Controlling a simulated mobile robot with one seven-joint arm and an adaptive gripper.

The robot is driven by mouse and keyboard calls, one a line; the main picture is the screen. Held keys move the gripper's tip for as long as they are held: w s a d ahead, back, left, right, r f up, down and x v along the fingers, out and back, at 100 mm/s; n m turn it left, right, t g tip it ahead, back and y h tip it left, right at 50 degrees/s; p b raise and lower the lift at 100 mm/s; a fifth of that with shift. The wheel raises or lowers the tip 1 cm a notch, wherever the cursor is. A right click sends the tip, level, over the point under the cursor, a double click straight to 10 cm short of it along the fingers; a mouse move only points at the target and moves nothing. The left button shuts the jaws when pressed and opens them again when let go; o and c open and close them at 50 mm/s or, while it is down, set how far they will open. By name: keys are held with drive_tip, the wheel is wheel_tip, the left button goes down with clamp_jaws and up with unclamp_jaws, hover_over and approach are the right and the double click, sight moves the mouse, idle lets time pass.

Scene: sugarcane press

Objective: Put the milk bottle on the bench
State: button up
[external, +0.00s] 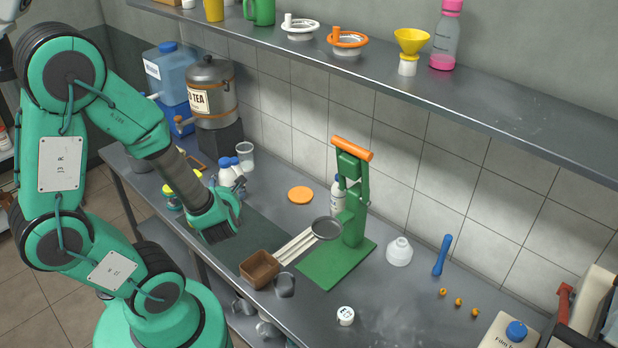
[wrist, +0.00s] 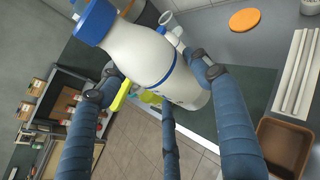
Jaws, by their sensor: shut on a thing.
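The milk bottle (wrist: 150,52) is white with a blue cap and a blue band. It fills the middle of the wrist view and lies slanted there, cap towards the upper left. My gripper (wrist: 165,85) has its blue padded fingers shut around the bottle's body. In the external view my gripper (external: 226,208) is above the front left part of the bench (external: 385,305). White shapes with blue caps (external: 229,172) show just behind it; I cannot tell clearly which is the held bottle. The bottle's underside is hidden.
A green press (external: 350,225), a brown box (external: 260,269) and an orange disc (external: 300,195) stand right of my gripper. A tea urn (external: 208,92) and a clear cup (external: 245,157) are behind. A shelf (external: 480,105) overhangs the back.

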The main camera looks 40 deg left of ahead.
drive_tip(key=shift+r, duration=1.35)
drive_tip(key=w+d+m+t+h, duration=0.1)
drive_tip(key=w+d+m+h, duration=0.1)
drive_tip(key=w+d, duration=0.5)
drive_tip(key=w+d+m+t+h+b, duration=0.1)
drive_tip(key=w+d+m+t+h, duration=0.15)
drive_tip(key=d, duration=0.85)
drive_tip(key=w+d+m+t+h, duration=0.1)
drive_tip(key=w+d+m, duration=0.1)
drive_tip(key=w+d, duration=0.5)
drive_tip(key=s+d+m+h+b, duration=0.1)
drive_tip(key=s+d+m+h, duration=0.15)
drive_tip(key=d, duration=1.45)
drive_tip(key=s+d+m+h+b, duration=0.15)
drive_tip(key=s+d+h, duration=0.25)
drive_tip(key=d, duration=1.3)
wheel_tip(320, 180, down, 18)
drive_tip(key=shift+w+d+m+p, duration=0.2)
drive_tip(key=shift+d+m+p, duration=0.1)
drive_tip(key=shift+m+p, duration=0.15)
drive_tip(key=shift+w+f+t, duration=0.1)
drive_tip(key=shift+t, duration=0.15)
drive_tip(key=w+d+f+b, duration=0.1)
drive_tip(key=w+d+b, duration=0.1)
drive_tip(key=w+d, duration=0.8)
drive_tip(key=shift+x, duration=1.15)
